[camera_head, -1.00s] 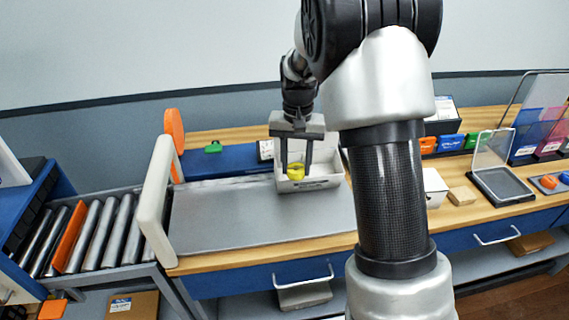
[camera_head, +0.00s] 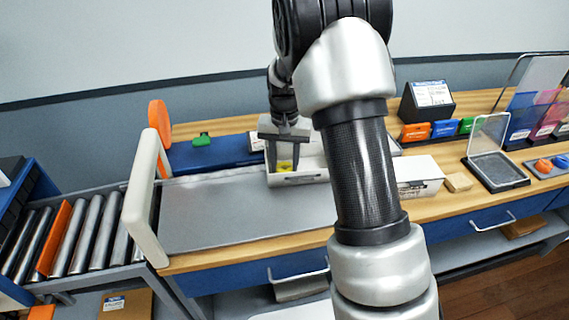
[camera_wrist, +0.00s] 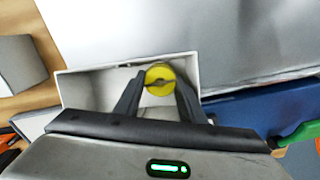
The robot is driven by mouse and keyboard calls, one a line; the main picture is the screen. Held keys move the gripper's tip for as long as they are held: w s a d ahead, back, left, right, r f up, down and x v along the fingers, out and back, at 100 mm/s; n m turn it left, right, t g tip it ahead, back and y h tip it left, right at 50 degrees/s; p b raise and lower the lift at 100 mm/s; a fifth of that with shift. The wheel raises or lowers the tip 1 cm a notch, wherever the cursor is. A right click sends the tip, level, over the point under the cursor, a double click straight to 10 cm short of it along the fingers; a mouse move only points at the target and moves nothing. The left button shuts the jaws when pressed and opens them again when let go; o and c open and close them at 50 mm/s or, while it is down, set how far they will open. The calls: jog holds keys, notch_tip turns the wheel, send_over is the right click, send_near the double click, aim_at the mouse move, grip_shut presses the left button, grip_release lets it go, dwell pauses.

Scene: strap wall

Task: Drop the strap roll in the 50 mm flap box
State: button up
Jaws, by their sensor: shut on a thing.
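The yellow strap roll (camera_head: 284,166) is between the fingers of my gripper (camera_head: 285,160), at the left part of an open white box (camera_head: 300,179) on the grey work surface. The box's front wall hides the lower part of the roll. In the wrist view the roll (camera_wrist: 159,70) sits between both dark fingertips (camera_wrist: 160,85), with the box's walls (camera_wrist: 88,76) around it and bare box floor beside it. My gripper is shut on the roll. My arm hides the box's right end in the head view. I cannot read the box's label.
A second white box (camera_head: 417,176) stands right of my arm, with a small wooden block (camera_head: 458,182) and a clear-lidded case (camera_head: 497,168) beyond. An upright white panel (camera_head: 147,199) edges the grey surface (camera_head: 235,215) at left. The grey surface's front is clear.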

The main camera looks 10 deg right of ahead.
jog(key=shift+f+b, duration=0.35)
jog(key=shift+f, duration=0.25)
jog(key=o, duration=0.7)
jog(key=shift+o, duration=0.2)
jog(key=shift+r, duration=0.15)
